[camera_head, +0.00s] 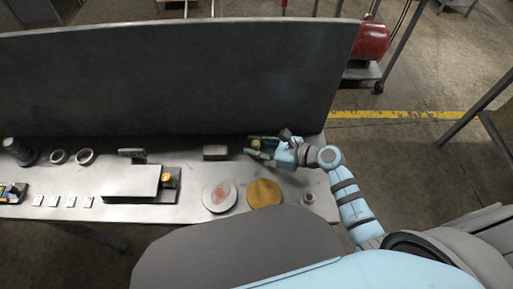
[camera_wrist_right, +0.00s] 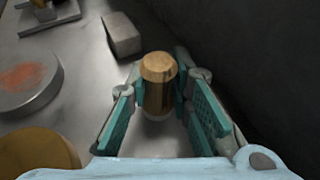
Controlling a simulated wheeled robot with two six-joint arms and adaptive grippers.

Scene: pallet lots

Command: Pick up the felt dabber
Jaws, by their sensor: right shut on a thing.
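The felt dabber (camera_wrist_right: 158,84) appears as an upright wooden, round-topped cylinder with a pale base in the right wrist view. In the head view its top (camera_head: 256,144) shows as a small tan spot near the back right of the bench. My right gripper (camera_head: 257,147) reaches in from the right, with its teal-padded fingers on both sides of the dabber. In the wrist view the gripper (camera_wrist_right: 160,80) is shut on it. The dabber's base seems at or close to the bench top; I cannot tell if it touches. My left gripper is not in view.
A grey block (camera_head: 215,152) lies left of the dabber. A disc with a reddish patch (camera_head: 219,197) and a golden disc (camera_head: 264,193) lie in front. A small grey fitting (camera_head: 308,199) stands near the right edge. A tall dark panel (camera_head: 180,80) rises behind the bench.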

